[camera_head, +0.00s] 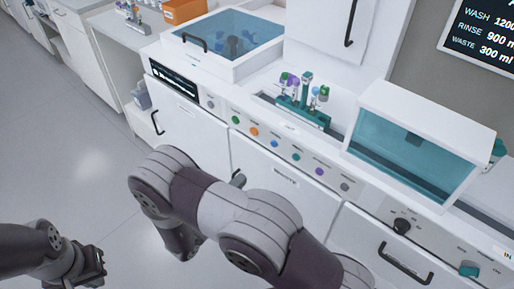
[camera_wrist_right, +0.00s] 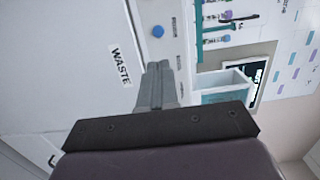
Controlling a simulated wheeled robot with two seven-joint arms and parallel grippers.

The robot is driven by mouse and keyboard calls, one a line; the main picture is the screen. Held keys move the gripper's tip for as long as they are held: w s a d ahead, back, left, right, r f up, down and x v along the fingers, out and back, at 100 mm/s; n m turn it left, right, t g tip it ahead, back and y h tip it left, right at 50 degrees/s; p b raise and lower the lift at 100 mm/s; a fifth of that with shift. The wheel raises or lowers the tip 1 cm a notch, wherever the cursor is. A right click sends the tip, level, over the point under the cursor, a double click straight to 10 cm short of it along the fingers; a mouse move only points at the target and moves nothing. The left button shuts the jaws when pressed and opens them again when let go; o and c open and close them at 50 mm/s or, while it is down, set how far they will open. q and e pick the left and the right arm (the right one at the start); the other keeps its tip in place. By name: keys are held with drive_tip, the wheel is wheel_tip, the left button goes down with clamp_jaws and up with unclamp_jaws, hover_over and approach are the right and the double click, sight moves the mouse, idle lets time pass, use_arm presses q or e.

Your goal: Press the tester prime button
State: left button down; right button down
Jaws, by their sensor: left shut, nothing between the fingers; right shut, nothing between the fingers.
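A row of coloured buttons runs along the white front panel (camera_head: 265,127) in the head view: green (camera_head: 235,119), orange (camera_head: 254,132), blue (camera_head: 275,143), teal (camera_head: 297,157), purple (camera_head: 319,171) and grey (camera_head: 345,187). Their labels are too small to read, so I cannot tell which is the tester prime button. My right gripper (camera_wrist_right: 157,75) is shut and empty, apart from the blue button (camera_wrist_right: 157,31) in the wrist view. In the head view its fingers (camera_head: 238,178) are mostly hidden behind my right arm. My left gripper (camera_head: 100,262) is shut and empty, low over the floor.
A teal tube rack (camera_head: 301,112) stands behind the panel, between two clear-lidded machines (camera_head: 225,35) (camera_head: 415,140). A black knob (camera_head: 402,226) and a teal button (camera_head: 469,269) sit lower right. Drawer handles (camera_head: 405,263) stick out. The floor (camera_head: 75,150) at left is clear.

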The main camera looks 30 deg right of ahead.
sight(273, 145)
drive_tip(key=shift+w+d+f, duration=0.15)
drive_tip(key=p+x, duration=0.2)
drive_tip(key=x, duration=1.1)
drive_tip(key=shift+w+d, duration=0.2)
drive_tip(key=shift+d, duration=0.2)
